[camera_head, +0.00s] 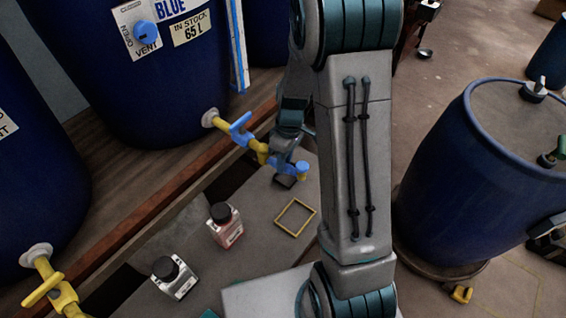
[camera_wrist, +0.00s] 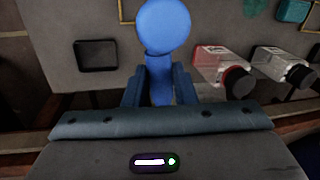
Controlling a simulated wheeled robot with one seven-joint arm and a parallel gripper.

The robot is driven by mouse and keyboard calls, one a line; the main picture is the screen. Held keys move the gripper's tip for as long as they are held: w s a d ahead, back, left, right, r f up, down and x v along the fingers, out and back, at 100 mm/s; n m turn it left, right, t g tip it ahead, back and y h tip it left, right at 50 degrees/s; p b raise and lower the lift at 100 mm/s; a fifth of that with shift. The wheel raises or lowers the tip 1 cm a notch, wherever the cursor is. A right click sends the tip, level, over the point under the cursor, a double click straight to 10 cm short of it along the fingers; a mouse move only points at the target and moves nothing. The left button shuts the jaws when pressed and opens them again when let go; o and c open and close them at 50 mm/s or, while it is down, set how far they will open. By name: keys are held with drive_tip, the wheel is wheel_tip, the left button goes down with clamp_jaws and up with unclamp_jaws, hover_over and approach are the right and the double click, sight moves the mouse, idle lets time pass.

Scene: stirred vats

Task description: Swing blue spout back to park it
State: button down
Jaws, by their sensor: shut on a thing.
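The blue spout (camera_wrist: 163,27) fills the upper middle of the wrist view, with a round blue end and a narrower stem. My gripper (camera_wrist: 159,84) is shut on the stem, one finger on each side. In the head view the spout's blue tip (camera_head: 302,170) shows just right of my gripper (camera_head: 284,160), above the grey bench. The yellow tap (camera_head: 258,147) with a blue handle (camera_head: 240,128) comes out of the blue-labelled vat (camera_head: 150,85). My gripper and arm partly hide the spout in the head view.
A red-labelled bottle (camera_head: 224,226) and a clear bottle (camera_head: 173,277) with dark caps stand on the bench, left of a yellow square outline (camera_head: 295,217). A dark square (camera_wrist: 97,55) lies left of the spout in the wrist view. A blue drum (camera_head: 480,185) stands at right.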

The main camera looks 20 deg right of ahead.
drive_tip(key=w+n+h+p, duration=0.2)
drive_tip(key=w+n+p, duration=0.2)
drive_tip(key=n, duration=1)
drive_tip(key=shift+w+d+n+h+p, duration=0.3)
drive_tip(key=shift+w+d+n+p, duration=0.1)
drive_tip(key=shift+w, duration=1.5)
drive_tip(key=shift+a, duration=0.1)
drive_tip(key=c, duration=1.2)
unclamp_jaws()
drive_tip(key=shift+r, duration=0.1)
wheel_tip(320, 180, up, 14)
drive_tip(key=w+a+p, duration=0.1)
drive_tip(key=w, duration=0.1)
drive_tip(key=shift+w+a+f, duration=0.15)
drive_tip(key=shift+w+f, duration=0.05)
drive_tip(key=shift+f, duration=0.05)
